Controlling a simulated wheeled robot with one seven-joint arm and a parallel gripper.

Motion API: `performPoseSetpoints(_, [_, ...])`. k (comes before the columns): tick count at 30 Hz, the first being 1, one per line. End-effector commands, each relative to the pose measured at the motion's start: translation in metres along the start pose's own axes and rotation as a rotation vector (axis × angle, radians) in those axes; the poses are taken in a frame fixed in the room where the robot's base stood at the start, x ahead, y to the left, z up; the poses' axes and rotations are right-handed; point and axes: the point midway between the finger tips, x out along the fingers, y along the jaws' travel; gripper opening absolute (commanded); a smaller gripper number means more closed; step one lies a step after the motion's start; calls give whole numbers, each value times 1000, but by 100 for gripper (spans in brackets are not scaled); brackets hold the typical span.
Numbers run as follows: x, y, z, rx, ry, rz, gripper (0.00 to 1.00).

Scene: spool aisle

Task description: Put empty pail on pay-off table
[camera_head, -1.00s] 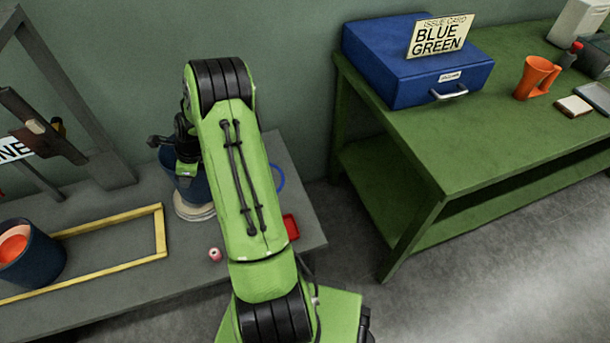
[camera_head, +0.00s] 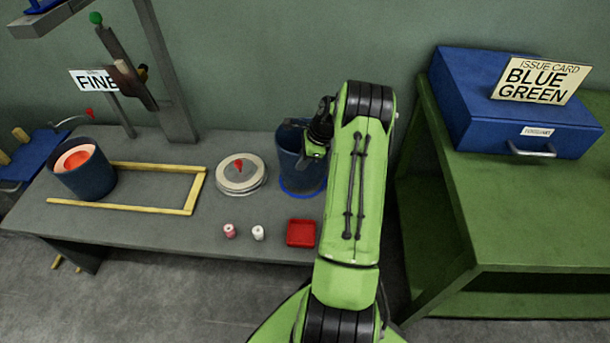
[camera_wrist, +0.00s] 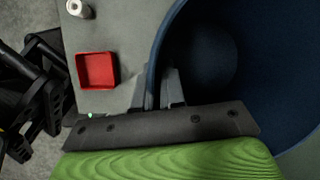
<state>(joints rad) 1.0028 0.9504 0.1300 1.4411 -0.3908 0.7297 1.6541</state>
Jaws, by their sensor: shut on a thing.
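A dark blue pail (camera_head: 292,152) stands upright at the right end of the grey table (camera_head: 150,228), over a blue ring mark (camera_head: 300,193). I cannot tell for sure whether its base touches the table. My gripper (camera_head: 303,150) is at the pail's right side, partly hidden by my arm. In the wrist view my gripper (camera_wrist: 158,90) is shut on the wall of the pail (camera_wrist: 255,50), whose inside looks dark and empty. A second dark pail (camera_head: 88,182), with orange-red contents, stands at the left within a yellow frame (camera_head: 180,208).
A white round lid-like disc (camera_head: 238,182) with a red piece on top lies left of the pail. Two small spools (camera_head: 229,231) and a red tray (camera_head: 301,233) lie in front. A green bench (camera_head: 530,215) with a blue case (camera_head: 480,115) stands at the right.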

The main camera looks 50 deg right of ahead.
Motion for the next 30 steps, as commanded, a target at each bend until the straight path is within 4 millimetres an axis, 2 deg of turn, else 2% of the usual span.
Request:
performPoseSetpoints(6, [40,2,-15,-2,-2,-3,0])
performPoseSetpoints(16, [42,2,-16,-1,-1,-4,0])
performPoseSetpoints(17, [42,2,-17,1,-1,-2,12])
performPoseSetpoints(21, [42,2,-17,1,-1,-2,34])
performPoseSetpoints(30, [39,2,-16,0,-1,-3,35])
